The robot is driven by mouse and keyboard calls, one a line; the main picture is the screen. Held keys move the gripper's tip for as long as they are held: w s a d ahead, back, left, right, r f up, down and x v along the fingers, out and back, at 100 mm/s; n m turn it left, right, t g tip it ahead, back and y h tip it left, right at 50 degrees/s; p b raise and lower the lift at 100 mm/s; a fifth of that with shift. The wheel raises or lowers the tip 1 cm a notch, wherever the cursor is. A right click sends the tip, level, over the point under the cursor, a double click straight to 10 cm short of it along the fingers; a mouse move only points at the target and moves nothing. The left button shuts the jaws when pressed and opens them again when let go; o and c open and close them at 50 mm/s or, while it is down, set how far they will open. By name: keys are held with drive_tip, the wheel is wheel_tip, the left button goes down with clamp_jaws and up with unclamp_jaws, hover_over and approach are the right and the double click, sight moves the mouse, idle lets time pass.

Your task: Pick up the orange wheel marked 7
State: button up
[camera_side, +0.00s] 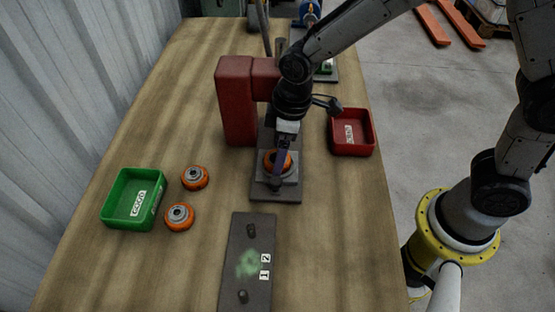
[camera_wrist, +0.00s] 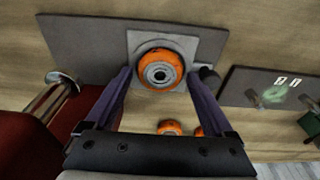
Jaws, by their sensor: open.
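In the wrist view this orange wheel (camera_wrist: 160,68) lies beyond and between the two purple fingers of my gripper (camera_wrist: 163,75), which are apart and empty. I cannot tell whether the fingers reach down beside it. Two more orange wheels, an upper one (camera_side: 194,178) and a lower one (camera_side: 180,216), lie on the table at the left. No number 7 is readable on any wheel.
A green tray (camera_side: 117,205) labelled GOOD stands at the left, and a red tray (camera_side: 367,148) with a label at the right. A red upright block (camera_side: 236,105) stands close behind my gripper. A dark plate (camera_side: 238,285) with two pegs, marked 1 and 2, lies in front.

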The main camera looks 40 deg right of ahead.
drive_tip(key=shift+f, duration=0.35)
drive_tip(key=shift+c, duration=0.3)
clamp_jaws()
drive_tip(key=shift+r, duration=0.1)
